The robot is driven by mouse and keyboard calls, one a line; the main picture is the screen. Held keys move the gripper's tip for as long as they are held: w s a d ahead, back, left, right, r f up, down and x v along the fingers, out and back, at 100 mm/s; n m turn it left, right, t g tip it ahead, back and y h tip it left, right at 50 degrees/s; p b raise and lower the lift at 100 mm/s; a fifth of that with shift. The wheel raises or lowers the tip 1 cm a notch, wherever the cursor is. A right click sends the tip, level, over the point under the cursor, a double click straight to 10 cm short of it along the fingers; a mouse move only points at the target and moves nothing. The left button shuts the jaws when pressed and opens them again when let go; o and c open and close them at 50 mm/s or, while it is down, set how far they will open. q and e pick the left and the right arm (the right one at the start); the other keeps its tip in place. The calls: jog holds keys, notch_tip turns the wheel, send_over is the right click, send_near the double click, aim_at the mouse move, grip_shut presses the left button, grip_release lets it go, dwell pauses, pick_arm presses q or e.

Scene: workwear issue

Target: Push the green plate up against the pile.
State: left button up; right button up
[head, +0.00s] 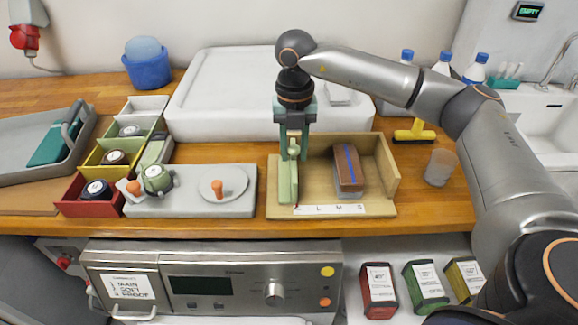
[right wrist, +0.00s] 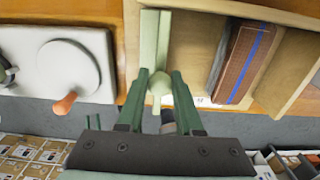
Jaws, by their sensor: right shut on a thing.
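The green plate (head: 288,184) is pale green and stands upright at the left side of a wooden tray (head: 318,196). It also shows in the right wrist view (right wrist: 149,40), with a round knob on its near side. My right gripper (head: 294,150) points down and is shut on the plate's knob; in the right wrist view its fingers (right wrist: 160,85) sit either side of it. The pile (head: 348,168) is brown with a blue stripe and lies at the tray's right side. A clear gap separates plate and pile, also in the right wrist view (right wrist: 242,62). My left gripper is out of view.
The tray has a back wall and a right wall (head: 388,163). A white lettered strip (head: 330,209) lies along its front edge. A grey board with orange knobs (head: 235,203) stands left of the tray. A yellow tool (head: 414,131) and a clear cup (head: 440,166) are to the right.

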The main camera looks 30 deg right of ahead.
jog(key=shift+s+d+b, duration=0.2)
jog(key=shift+s+d, duration=1)
jog(key=shift+d, duration=0.75)
jog(key=shift+s+d+b, duration=0.25)
jog(key=shift+s+d, duration=1)
jog(key=shift+d, duration=0.75)
jog(key=shift+s+d+b, duration=0.2)
jog(key=shift+s+d, duration=1)
jog(key=shift+d, duration=0.75)
jog(key=o, duration=0.8)
jog(key=shift+c, duration=0.2)
notch_tip(320, 180, up, 8)
jog(key=p, duration=0.7)
